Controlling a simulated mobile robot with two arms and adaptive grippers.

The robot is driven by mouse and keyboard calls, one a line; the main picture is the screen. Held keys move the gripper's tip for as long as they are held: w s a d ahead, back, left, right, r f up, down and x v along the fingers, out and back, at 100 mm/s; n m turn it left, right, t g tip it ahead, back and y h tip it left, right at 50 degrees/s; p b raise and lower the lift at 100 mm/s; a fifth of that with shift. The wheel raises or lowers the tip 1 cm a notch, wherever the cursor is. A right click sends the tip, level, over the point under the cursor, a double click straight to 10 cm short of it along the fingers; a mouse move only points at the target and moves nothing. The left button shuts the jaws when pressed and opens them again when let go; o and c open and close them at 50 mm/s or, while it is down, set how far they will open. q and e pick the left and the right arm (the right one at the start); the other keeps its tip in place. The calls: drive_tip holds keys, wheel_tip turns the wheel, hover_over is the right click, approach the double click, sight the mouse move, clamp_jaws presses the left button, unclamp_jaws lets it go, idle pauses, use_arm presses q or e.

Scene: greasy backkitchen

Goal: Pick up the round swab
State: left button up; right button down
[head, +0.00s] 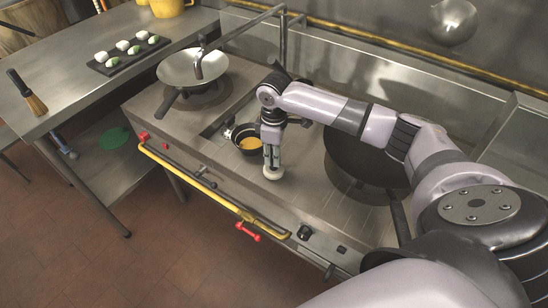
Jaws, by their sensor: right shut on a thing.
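My right gripper (272,158) points straight down over the steel stove top between the two burners. Its fingers are shut on a small, pale round thing, the round swab (273,174), at their tips. The fingers hide part of the swab. I cannot tell whether it still touches the stove top. My left gripper is out of view.
A black pot (246,146) with yellowish contents stands just left of the gripper. A large dark wok (350,168) lies to the right, and a steel wok (180,68) stands at the back left. A tap (198,58) overhangs the steel wok. The front stove top is clear.

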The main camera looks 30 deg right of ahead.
wheel_tip(320, 180, up, 19)
drive_tip(key=b, duration=0.1)
drive_tip(key=shift+f, duration=0.1)
